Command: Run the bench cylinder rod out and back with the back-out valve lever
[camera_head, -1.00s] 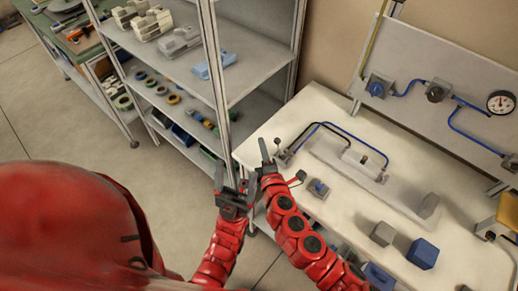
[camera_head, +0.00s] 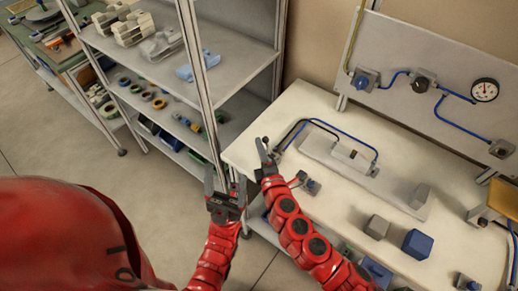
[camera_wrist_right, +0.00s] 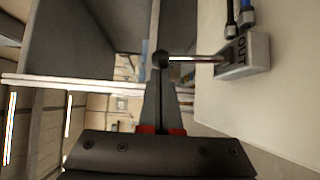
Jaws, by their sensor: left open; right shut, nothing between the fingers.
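A valve block marked OUT (camera_wrist_right: 245,55) has a metal lever ending in a dark ball knob (camera_wrist_right: 160,60) in the right wrist view. In the head view this valve (camera_head: 277,155) stands at the bench's left corner, partly behind my right gripper. My right gripper (camera_head: 262,150) is shut and empty. Its fingertips reach the knob in the wrist view; I cannot tell whether they touch. The cylinder (camera_head: 350,156) lies on a long grey base, with blue and black hoses. I cannot make out its rod. My left gripper (camera_head: 224,180) is open and empty, left of the bench.
A second small valve (camera_head: 312,187) stands close beside my right arm. Grey (camera_head: 377,227) and blue (camera_head: 418,244) blocks sit farther right on the bench (camera_head: 350,210). A shelf rack (camera_head: 200,75) stands left of the bench. A gauge panel (camera_head: 440,105) rises behind.

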